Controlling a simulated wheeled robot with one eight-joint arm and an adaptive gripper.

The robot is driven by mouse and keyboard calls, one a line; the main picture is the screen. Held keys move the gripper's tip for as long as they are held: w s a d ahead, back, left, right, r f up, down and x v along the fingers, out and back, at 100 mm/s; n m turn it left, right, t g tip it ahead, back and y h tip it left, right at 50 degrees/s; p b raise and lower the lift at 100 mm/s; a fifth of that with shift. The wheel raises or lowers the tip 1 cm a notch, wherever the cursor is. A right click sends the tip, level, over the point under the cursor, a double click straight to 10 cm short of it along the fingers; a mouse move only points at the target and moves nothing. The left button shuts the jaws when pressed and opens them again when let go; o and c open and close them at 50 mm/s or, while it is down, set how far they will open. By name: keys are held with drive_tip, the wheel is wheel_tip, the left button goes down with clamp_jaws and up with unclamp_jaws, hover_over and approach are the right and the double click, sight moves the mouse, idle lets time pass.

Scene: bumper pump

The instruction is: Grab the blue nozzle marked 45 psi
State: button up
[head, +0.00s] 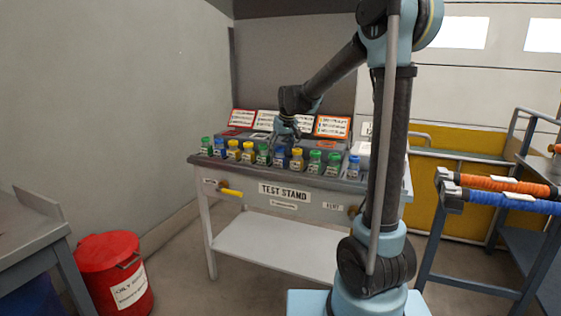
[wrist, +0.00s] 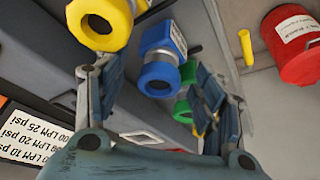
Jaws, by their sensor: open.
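Blue nozzles stand in a row of blue, yellow and green ones on the test stand (head: 330,186). One blue nozzle (head: 280,155) is mid-row, between a green and a yellow one. In the wrist view, a blue nozzle (wrist: 160,65) with a white label shows between and beyond my open fingers. Its label is too small to read, so I cannot tell whether it is the 45 psi one. Other blue nozzles stand at the left (head: 219,146) and right end (head: 354,167). My gripper (head: 285,134) is open and empty, just above and behind the mid-row blue nozzle.
A yellow nozzle (wrist: 100,22) and a green nozzle (wrist: 187,72) flank the blue one closely. Signboards (head: 333,126) stand behind the row. A yellow handle (head: 230,192) sticks out of the stand's front. A red bin (head: 113,275) is on the floor at left.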

drive_tip(key=shift+x, duration=1.4)
drive_tip(key=c, duration=1)
drive_tip(key=shift+r, duration=0.1)
